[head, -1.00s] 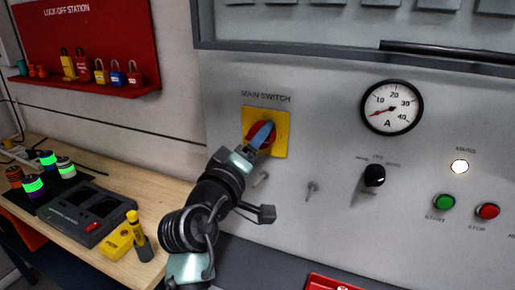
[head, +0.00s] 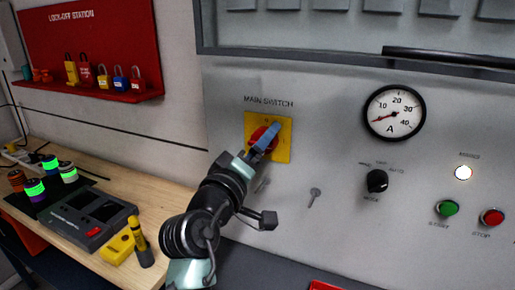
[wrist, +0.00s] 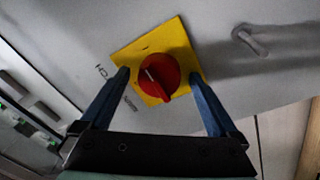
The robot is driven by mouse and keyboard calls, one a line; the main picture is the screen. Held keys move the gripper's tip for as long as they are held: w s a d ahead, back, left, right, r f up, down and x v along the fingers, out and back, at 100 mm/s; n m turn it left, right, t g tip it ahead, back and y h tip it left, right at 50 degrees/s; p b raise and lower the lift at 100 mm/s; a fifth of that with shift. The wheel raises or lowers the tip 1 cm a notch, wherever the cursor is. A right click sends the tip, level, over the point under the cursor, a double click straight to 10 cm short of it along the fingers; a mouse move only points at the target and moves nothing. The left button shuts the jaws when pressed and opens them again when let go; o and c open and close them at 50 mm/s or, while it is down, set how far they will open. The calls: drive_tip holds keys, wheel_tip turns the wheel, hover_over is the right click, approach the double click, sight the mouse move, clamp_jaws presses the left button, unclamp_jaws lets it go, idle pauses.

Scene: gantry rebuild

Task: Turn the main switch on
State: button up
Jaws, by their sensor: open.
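The main switch is a red rotary knob (wrist: 160,76) on a yellow square plate (head: 283,150), below the label MAIN SWITCH on the grey panel. In the wrist view the knob sits between the two blue fingers of my gripper (wrist: 158,88), which are apart, one on each side. I cannot tell whether either finger touches the knob. In the head view my gripper (head: 264,138) is in front of the plate and hides part of the knob. A white line shows on the knob's face in the wrist view.
A key-like fitting (head: 315,197) sticks out right of my arm. Further right are a black selector (head: 377,181), a gauge (head: 395,112), a lit white lamp (head: 463,173), a green button (head: 446,209) and a red button (head: 492,216). A wooden bench (head: 150,190) stands at left.

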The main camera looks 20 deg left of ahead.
drive_tip(key=s+f+b, duration=0.1)
drive_tip(key=s+b, duration=0.1)
drive_tip(key=s, duration=1.1)
drive_tip(key=shift+a, duration=0.25)
drive_tip(key=shift+w+f, duration=0.1)
drive_tip(key=d+r+m+t+p, duration=0.25)
drive_tip(key=d+r, duration=0.35)
drive_tip(key=r, duration=0.3)
drive_tip(key=d+r+m+t+p, duration=0.1)
drive_tip(key=d+r+m, duration=0.35)
drive_tip(key=r, duration=0.35)
drive_tip(key=s+d+r+m+t+p, duration=0.1)
drive_tip(key=s+d+r+m+t, duration=0.1)
drive_tip(key=s+d+r, duration=0.2)
drive_tip(key=s+d+r+m+t, duration=0.1)
drive_tip(key=s+d+r+t, duration=0.2)
drive_tip(key=r, duration=0.6)
drive_tip(key=shift+s+d+r+m+y+p, duration=0.3)
drive_tip(key=shift+s+d+m+p, duration=0.1)
drive_tip(key=shift+s+d, duration=0.55)
